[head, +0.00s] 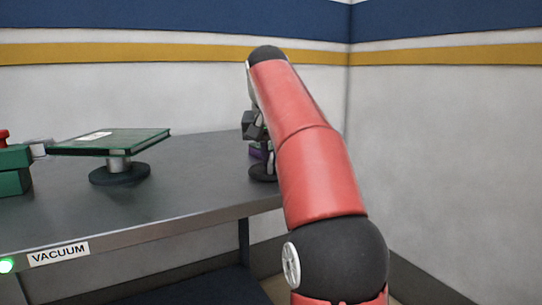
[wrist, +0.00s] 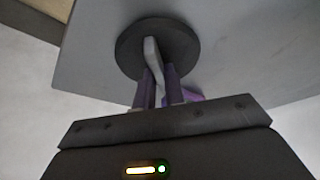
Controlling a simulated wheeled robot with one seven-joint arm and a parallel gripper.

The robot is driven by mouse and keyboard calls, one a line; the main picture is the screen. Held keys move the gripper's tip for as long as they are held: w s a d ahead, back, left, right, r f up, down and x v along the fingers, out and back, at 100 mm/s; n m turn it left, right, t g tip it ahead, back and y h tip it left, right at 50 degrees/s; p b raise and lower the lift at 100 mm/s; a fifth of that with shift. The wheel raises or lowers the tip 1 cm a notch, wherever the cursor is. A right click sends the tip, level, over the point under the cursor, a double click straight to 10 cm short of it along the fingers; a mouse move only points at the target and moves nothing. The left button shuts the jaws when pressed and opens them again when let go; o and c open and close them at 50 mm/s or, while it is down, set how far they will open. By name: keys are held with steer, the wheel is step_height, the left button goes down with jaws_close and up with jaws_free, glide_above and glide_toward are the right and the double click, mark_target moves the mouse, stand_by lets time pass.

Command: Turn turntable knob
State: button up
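The turntable knob is a pale grey lever (wrist: 152,52) on a round dark disc (wrist: 128,50) in the wrist view. My gripper (wrist: 160,76) has two purple fingers, one on each side of the lever's lower part. The gap between them is narrow and the lever fills most of it, so the gripper looks shut on the knob. In the head view my gripper (head: 259,151) is mostly hidden behind my red arm, beside a small dark round base (head: 263,172) at the table's right end.
A grey table (head: 190,190) carries a green square plate (head: 110,142) on a round stand, left of my arm. A green block with a red top (head: 10,170) stands at the far left. A "VACUUM" label (head: 58,254) and a lit green button (head: 7,265) are on the front edge.

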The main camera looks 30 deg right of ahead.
jaws_close()
steer(key=shift+n+p, duration=0.3)
steer(key=shift+n, duration=0.1)
steer(key=n+p, duration=0.1)
steer(key=n+y, duration=0.1)
steer(key=shift+d+r+n+p, duration=0.15)
steer(key=shift+n+p, duration=0.25)
steer(key=n+y, duration=0.1)
steer(key=n, duration=0.1)
steer(key=n+y+p, duration=0.1)
steer(key=n, duration=0.1)
steer(key=shift+d+n+t, duration=0.1)
steer(key=shift+n+t, duration=0.2)
steer(key=n+y, duration=0.1)
steer(key=n, duration=0.3)
steer(key=shift+w+d+y, duration=0.1)
steer(key=shift+y, duration=0.3)
steer(key=shift+n+g+y, duration=0.35)
steer(key=shift+n+g, duration=0.15)
steer(key=shift+n, duration=0.85)
steer(key=shift+n+g+y, duration=0.35)
steer(key=shift+n+g, duration=0.15)
steer(key=shift+n, duration=0.85)
